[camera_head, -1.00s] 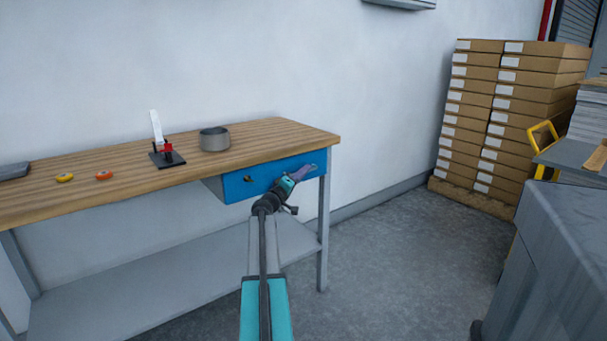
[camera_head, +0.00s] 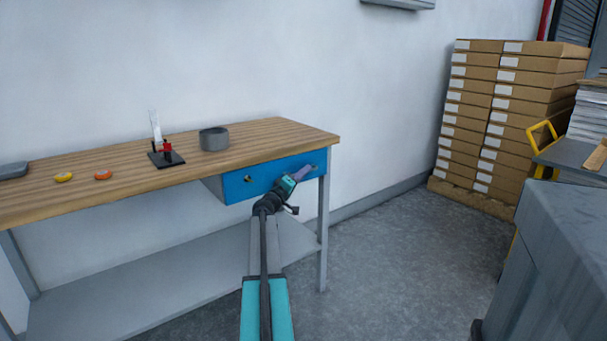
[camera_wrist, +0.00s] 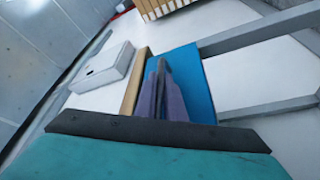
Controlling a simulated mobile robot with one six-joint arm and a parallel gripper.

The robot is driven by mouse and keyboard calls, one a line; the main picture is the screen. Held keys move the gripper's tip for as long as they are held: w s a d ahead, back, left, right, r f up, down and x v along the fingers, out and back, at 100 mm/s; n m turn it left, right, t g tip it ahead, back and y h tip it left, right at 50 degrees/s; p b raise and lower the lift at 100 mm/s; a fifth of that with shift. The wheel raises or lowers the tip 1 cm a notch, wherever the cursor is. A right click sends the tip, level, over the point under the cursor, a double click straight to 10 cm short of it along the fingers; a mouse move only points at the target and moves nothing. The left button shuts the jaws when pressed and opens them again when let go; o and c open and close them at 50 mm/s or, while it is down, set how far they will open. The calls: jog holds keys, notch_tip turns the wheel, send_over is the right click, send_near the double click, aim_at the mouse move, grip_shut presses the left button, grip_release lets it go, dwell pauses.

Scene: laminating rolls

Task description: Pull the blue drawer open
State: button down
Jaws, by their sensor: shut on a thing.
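The blue drawer (camera_head: 262,180) hangs under the right end of the wooden workbench (camera_head: 235,142). Its front sits close under the bench's front edge, and it looks closed. A small dark fitting shows on the left of its front, another at the right. My gripper (camera_head: 306,171) is at the right part of the front, shut on the drawer's handle, which the fingers mostly hide. In the wrist view the purple fingers of my gripper (camera_wrist: 164,88) point at the blue drawer front (camera_wrist: 197,85), close together.
On the bench are a grey round container (camera_head: 214,140), a black stand with a red part (camera_head: 166,157), an orange ring (camera_head: 103,175) and a yellow ring (camera_head: 63,177). Stacked boxes (camera_head: 510,115) stand by the wall. A grey cabinet (camera_head: 560,260) is at right. Floor between is clear.

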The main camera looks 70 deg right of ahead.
jog(key=s+a+b, duration=0.5)
jog(key=s+a, duration=0.2)
jog(key=s, duration=0.4)
jog(key=s+a+b, duration=0.6)
jog(key=s+a, duration=0.2)
jog(key=s, duration=0.4)
jog(key=c, duration=2.1)
grip_release()
jog(key=shift+a, duration=0.1)
